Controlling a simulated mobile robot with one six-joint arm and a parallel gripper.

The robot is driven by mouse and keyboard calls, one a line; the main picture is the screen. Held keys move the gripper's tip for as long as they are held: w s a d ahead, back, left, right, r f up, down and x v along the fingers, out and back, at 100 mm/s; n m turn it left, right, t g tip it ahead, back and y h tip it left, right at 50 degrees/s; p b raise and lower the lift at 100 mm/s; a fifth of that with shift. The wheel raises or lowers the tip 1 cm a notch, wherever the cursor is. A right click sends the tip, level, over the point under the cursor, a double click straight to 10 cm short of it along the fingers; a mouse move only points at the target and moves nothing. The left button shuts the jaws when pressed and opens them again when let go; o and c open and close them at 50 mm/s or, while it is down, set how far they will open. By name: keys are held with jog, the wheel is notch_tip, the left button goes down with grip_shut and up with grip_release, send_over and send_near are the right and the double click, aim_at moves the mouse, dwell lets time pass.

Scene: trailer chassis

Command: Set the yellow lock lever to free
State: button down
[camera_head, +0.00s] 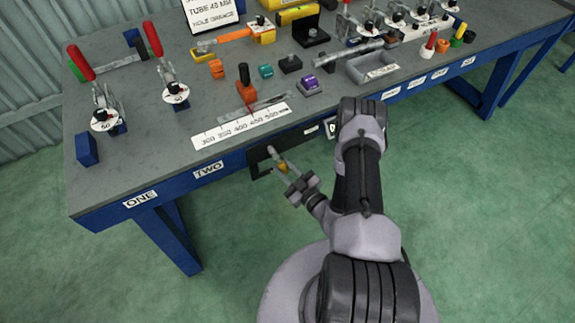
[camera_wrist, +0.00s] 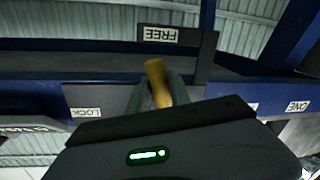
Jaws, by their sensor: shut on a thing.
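The yellow lock lever (camera_wrist: 156,82) shows in the wrist view between my gripper's fingers (camera_wrist: 158,90). The visible end of the lever lies below the FREE label (camera_wrist: 160,34) and to the right of the LOCK label (camera_wrist: 86,113); both labels appear upside down. The lever's pivot is hidden, so I cannot tell its exact setting. In the head view my gripper (camera_head: 281,167) is at the front edge of the bench, shut on the lever, of which a small yellow part (camera_head: 282,165) shows beside a dark plate (camera_head: 262,161).
The blue-framed bench (camera_head: 130,185) carries clamps with red handles (camera_head: 80,62), a white scale strip (camera_head: 240,125), small coloured blocks and a grey tray (camera_head: 372,70). A ONE label (camera_head: 140,198) and a TWO label (camera_head: 208,170) mark its front. The green floor before it is clear.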

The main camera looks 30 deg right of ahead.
jog(key=shift+a+f+m, duration=0.1)
jog(key=shift+a+m, duration=0.4)
jog(key=shift+m, duration=0.2)
jog(key=c, duration=1.2)
grip_release()
jog(key=shift+a, duration=0.1)
